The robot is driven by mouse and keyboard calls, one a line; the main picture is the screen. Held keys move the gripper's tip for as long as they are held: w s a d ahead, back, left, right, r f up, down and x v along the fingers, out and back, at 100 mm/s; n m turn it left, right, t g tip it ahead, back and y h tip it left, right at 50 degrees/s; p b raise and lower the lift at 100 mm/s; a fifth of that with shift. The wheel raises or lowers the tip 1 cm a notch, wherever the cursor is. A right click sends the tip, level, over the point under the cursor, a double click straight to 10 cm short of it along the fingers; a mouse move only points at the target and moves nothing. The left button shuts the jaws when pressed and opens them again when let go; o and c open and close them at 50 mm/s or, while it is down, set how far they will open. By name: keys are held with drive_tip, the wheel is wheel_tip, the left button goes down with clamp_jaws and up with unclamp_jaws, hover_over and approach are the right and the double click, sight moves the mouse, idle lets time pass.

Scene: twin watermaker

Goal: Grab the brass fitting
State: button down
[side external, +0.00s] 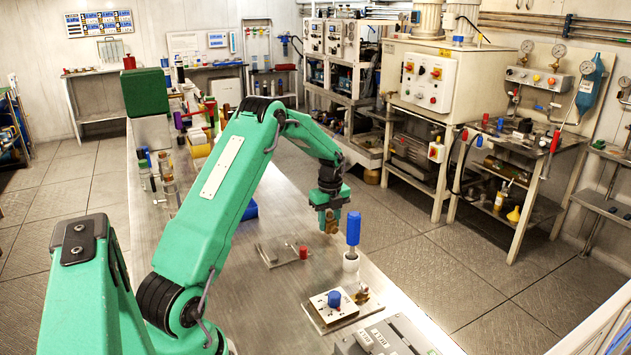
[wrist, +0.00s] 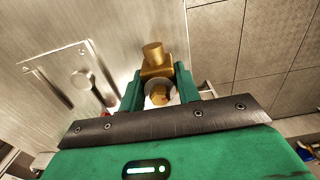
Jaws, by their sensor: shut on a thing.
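The brass fitting (wrist: 153,52) sits between the two green fingers of my gripper (wrist: 158,72) in the wrist view. It has a round upper stub, a block-like middle and a hexagonal end with a pale ring around it. My gripper is shut on it. In the side view my gripper (side external: 328,208) points down over the metal bench, and the brass fitting (side external: 331,226) shows small and brown at its fingertips. The fitting looks clear of the bench top there, but the exact gap is hard to tell. The fingers hide part of its sides.
A blue-handled tool in a white holder (side external: 351,262) stands close to the right of my gripper. A flat plate with a red cap (side external: 303,252) lies to the left. A white panel with a blue knob (side external: 334,299) and another brass piece (side external: 362,295) are nearer the camera.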

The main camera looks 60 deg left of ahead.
wheel_tip(320, 180, up, 8)
drive_tip(key=shift+r, duration=0.2)
idle(0.8)
